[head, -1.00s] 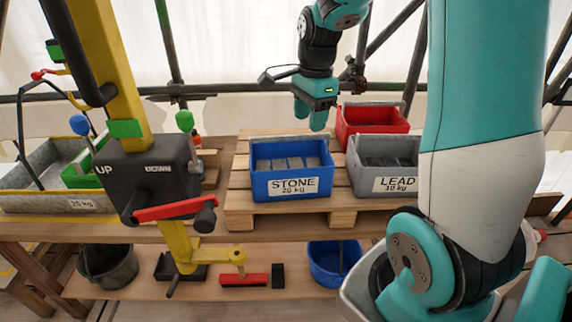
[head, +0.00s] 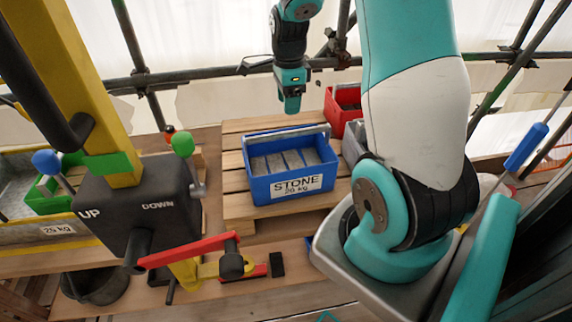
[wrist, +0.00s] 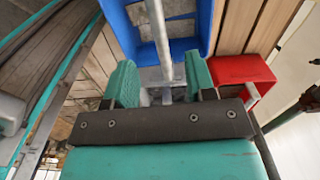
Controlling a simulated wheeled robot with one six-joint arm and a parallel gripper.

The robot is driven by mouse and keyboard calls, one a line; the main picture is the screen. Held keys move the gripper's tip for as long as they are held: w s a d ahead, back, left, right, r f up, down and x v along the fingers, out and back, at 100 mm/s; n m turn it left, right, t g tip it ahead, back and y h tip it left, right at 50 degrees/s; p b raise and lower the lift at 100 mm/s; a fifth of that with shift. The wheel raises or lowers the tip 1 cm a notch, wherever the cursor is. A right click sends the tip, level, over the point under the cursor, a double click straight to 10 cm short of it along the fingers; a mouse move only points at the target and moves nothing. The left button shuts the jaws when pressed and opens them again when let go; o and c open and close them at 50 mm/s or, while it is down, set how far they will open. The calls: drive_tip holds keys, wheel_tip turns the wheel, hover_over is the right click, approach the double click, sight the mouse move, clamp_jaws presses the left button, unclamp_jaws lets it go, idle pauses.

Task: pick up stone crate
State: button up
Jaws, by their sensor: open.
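The stone crate (head: 257,187) is a blue open box with a white STONE 20 kg label and a grey bar handle, holding grey stone blocks. It stands on a wooden pallet (head: 236,208). My gripper (head: 291,106) is above and just behind the crate's back edge in the head view. In the wrist view my gripper (wrist: 155,88) has its two teal fingers apart, with the crate's grey handle bar (wrist: 159,38) running towards the gap between them. The blue crate walls (wrist: 205,22) show beyond the fingers. I cannot tell whether the fingers touch the handle.
A red crate (head: 338,116) stands behind right, and a grey crate (head: 353,146) is half hidden by my arm. At left are a hoist control box (head: 135,205) with UP and DOWN marks and a red lever (head: 188,250). Scaffold poles (head: 210,80) run behind.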

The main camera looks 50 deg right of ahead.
sight(288, 137)
wheel_tip(288, 137, down, 7)
drive_tip(key=shift+a+r+p, duration=0.1)
drive_tip(key=shift+p, duration=0.7)
drive_tip(key=shift+a+f+p, duration=0.1)
drive_tip(key=shift+f+p, duration=0.4)
drive_tip(key=shift+f, duration=0.05)
drive_tip(key=shift+f+p, duration=0.9)
drive_tip(key=shift+f, duration=1.25)
clamp_jaws()
drive_tip(key=shift+r, duration=0.1)
